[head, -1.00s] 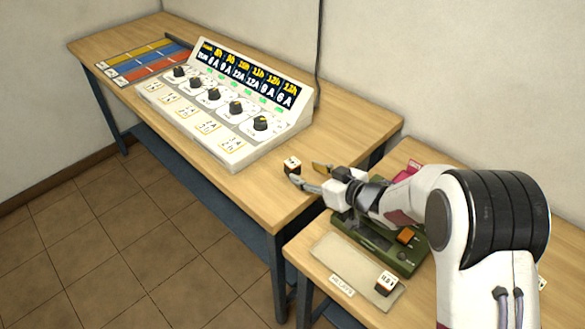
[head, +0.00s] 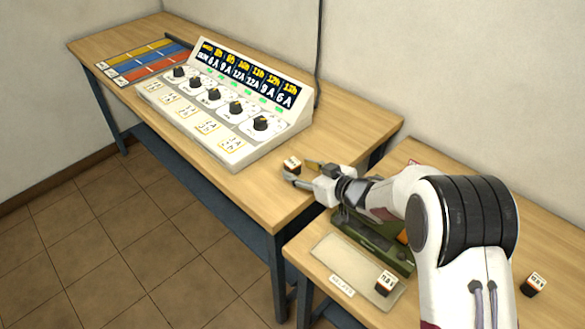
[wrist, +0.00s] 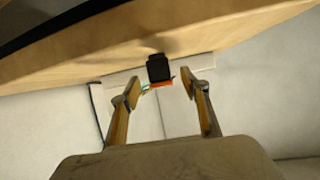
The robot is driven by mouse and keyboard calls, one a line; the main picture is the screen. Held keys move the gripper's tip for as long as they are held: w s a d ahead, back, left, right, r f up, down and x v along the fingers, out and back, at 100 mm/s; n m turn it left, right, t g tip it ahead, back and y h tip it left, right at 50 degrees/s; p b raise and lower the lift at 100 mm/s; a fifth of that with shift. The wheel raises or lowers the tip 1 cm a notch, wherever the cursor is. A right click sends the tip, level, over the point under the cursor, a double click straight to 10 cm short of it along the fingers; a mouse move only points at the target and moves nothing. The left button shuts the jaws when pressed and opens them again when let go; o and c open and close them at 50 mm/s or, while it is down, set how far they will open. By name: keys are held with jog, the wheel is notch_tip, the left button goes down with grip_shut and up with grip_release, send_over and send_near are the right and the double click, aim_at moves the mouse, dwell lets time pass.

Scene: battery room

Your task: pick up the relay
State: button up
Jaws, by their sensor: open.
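A small relay block (head: 292,165) with a white labelled top and a dark body stands at the right part of the long wooden table. In the wrist view the relay (wrist: 159,68) shows as a black block with an orange edge, at the mouth of the fingers. My gripper (head: 300,171) is open, with one finger on each side of the relay's line. In the wrist view the gripper (wrist: 160,87) shows gaps on both sides of the block, and neither finger visibly touches it. How deep the block sits between the fingers is hard to tell.
A knob panel (head: 225,118) stands left of the relay. On the nearer table are a green device (head: 372,240) partly under my arm, a tray (head: 345,262) with another relay (head: 387,282), and a third block (head: 534,284). The table's front edge is close to my gripper.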

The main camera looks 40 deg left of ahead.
aim_at(297, 169)
jog(key=shift+x, duration=1.85)
jog(key=c, duration=1.3)
